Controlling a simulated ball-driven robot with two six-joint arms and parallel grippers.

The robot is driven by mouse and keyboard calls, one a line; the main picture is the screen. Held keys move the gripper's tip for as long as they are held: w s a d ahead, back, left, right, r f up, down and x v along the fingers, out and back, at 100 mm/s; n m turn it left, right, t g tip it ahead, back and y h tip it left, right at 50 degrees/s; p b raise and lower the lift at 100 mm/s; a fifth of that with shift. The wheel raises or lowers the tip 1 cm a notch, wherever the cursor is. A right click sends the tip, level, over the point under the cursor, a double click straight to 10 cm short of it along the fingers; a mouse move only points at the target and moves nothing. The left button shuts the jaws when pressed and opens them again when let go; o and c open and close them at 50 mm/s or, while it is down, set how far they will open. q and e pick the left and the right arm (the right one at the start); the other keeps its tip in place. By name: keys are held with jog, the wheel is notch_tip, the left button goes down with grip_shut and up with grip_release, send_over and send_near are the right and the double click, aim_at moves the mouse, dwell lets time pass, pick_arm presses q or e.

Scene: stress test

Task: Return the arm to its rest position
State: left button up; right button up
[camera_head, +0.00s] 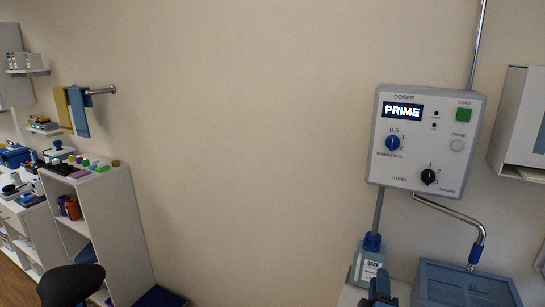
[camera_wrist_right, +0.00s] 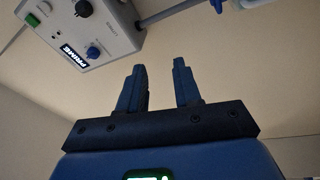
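My right gripper (camera_head: 379,284) shows at the bottom edge of the head view, below the wall-mounted doser and in front of the bottle. In the right wrist view my right gripper (camera_wrist_right: 160,64) has its two dark blue fingers apart with nothing between them. The grey doser box (camera_head: 421,140) has a display reading PRIME, a green START button, a blue knob and a black knob. It also shows tilted at the upper left of the right wrist view (camera_wrist_right: 112,22), apart from the fingers. My left gripper is not in view.
A labelled bottle (camera_head: 366,264) stands under the doser, beside a blue-grey crate (camera_head: 468,272) beneath the metal spout (camera_head: 452,211). A wall cabinet (camera_head: 516,122) is at the right. A white shelf (camera_head: 108,215) and a dark stool (camera_head: 69,284) are at the left. The middle wall is bare.

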jog(key=s+a+f+m+t+y+b, duration=0.2)
jog(key=s+a+f+m+y+b, duration=0.35)
jog(key=s+f, duration=0.5)
jog(key=s+f+m+g+b, duration=0.1)
jog(key=s+f+m, duration=0.1)
jog(key=s+f, duration=0.2)
jog(key=s+f+m+g+b, duration=0.1)
jog(key=s+f, duration=0.3)
jog(key=s, duration=0.6)
jog(key=s+d+f+m+g+b, duration=0.1)
jog(key=s+f+m+b, duration=0.1)
jog(key=s, duration=0.5)
notch_tip(320, 180, down, 2)
jog(key=shift+s+f+m+y, duration=0.15)
jog(key=shift+m+y, duration=0.2)
jog(key=shift+m, duration=0.2)
dwell(0.8)
